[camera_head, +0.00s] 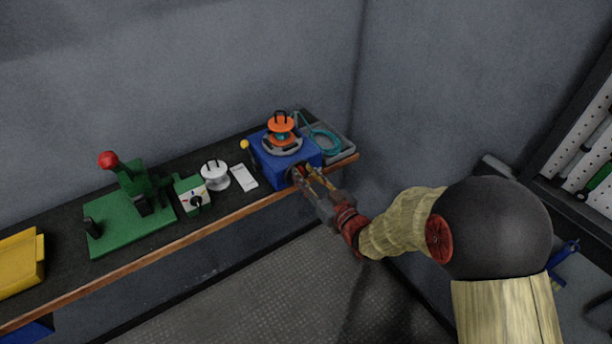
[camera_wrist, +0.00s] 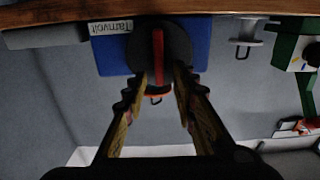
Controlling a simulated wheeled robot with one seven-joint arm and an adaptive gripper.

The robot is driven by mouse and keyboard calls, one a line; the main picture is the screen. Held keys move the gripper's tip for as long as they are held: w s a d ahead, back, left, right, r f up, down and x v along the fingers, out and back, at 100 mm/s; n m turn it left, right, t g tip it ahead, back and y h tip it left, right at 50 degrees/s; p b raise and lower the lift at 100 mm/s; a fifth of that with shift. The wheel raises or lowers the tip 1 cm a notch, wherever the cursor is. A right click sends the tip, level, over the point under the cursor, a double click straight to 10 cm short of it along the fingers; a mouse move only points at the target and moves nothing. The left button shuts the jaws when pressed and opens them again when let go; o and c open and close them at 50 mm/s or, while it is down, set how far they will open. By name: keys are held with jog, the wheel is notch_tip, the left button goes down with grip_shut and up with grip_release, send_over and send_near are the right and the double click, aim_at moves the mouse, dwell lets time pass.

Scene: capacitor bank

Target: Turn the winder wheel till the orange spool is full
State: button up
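The winder is a blue box (camera_head: 280,153) at the right end of the bench. The orange spool (camera_head: 281,124) sits upright on top; how much is wound on it is too small to tell. The winder wheel is a dark disc (camera_wrist: 175,42) on the box's front, with a red bar (camera_wrist: 158,48) across its face. My gripper (camera_head: 306,174) is at the front of the box, and its fingers (camera_wrist: 164,72) show in the wrist view. The fingers are apart, around the lower part of the red bar, with a gap visible. In the head view my gripper mostly hides the wheel.
A grey tray with a teal coil (camera_head: 325,139) lies right of the winder. To its left are a yellow-knobbed lever (camera_head: 245,146), a white card (camera_head: 244,176), a white spool (camera_head: 215,174), a green switch box (camera_head: 191,193) and a green press (camera_head: 130,217). A wall stands behind.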

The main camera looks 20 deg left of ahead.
jog(key=shift+c, duration=0.3)
grip_shut()
dwell(0.5)
jog(key=m, duration=0.2)
jog(key=m+p, duration=0.1)
jog(key=shift+w+d+m, duration=0.3)
jog(key=shift+w, duration=0.05)
jog(key=m, duration=0.1)
jog(key=m+p, duration=0.1)
jog(key=m, duration=0.2)
jog(key=shift+w+d+f+m, duration=0.3)
jog(key=shift+w, duration=0.05)
jog(key=shift+w+d+f+m+p, duration=0.1)
jog(key=shift+f+m+p, duration=0.4)
jog(key=shift+m, duration=1.1)
jog(key=shift+w+d+f+m+p, duration=0.15)
jog(key=shift+m+p, duration=0.55)
jog(key=shift+m, duration=0.9)
jog(key=shift+w+d+f+m+p, duration=0.1)
jog(key=shift+f+m+p, duration=0.4)
jog(key=shift+m, duration=1.1)
jog(key=shift+r, duration=0.1)
